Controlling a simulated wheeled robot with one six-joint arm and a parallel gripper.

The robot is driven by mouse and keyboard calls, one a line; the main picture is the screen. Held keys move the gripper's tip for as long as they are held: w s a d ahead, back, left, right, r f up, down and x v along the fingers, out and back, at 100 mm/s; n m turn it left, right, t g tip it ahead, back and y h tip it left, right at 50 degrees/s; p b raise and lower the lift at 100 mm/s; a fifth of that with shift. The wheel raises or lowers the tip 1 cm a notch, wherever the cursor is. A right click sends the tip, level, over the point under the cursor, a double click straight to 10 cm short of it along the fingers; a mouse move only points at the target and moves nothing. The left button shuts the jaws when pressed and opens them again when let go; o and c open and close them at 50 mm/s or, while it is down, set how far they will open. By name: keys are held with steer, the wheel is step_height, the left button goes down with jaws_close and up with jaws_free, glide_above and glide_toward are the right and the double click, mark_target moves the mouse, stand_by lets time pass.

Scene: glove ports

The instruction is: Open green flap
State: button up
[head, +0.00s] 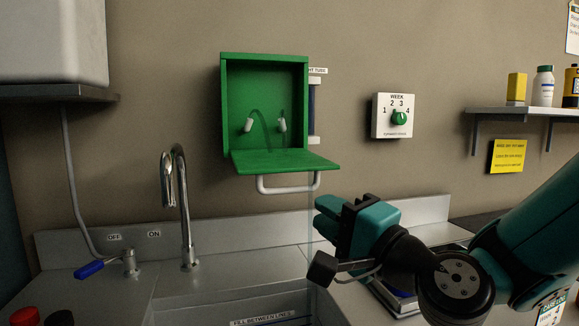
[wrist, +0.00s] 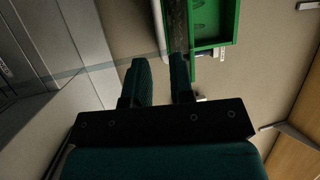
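The green flap (head: 285,161) is hinged at the bottom of an open green wall box (head: 265,62). It is folded down and sticks out roughly level, so the inside of the box shows. A white bar handle (head: 288,189) hangs under the flap. My gripper (head: 320,213) is just below and right of the handle, seemingly apart from it. In the wrist view, my two fingers (wrist: 158,65) stand apart with nothing between them. The handle (wrist: 159,25) and the flap (wrist: 178,30) show just beyond the fingertips.
Inside the box are two white fittings with a green tube. A tap (head: 180,205) and a blue lever (head: 92,268) stand at the left. A shelf (head: 530,110) with bottles is at the right.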

mark_target(292, 191)
steer(key=p+x, duration=0.5)
steer(key=x, duration=0.3)
steer(key=shift+s+r, duration=0.1)
steer(key=shift+r, duration=0.1)
steer(key=shift+p+x, duration=0.7)
steer(key=shift+x, duration=0.05)
steer(key=shift+f, duration=0.25)
jaws_close()
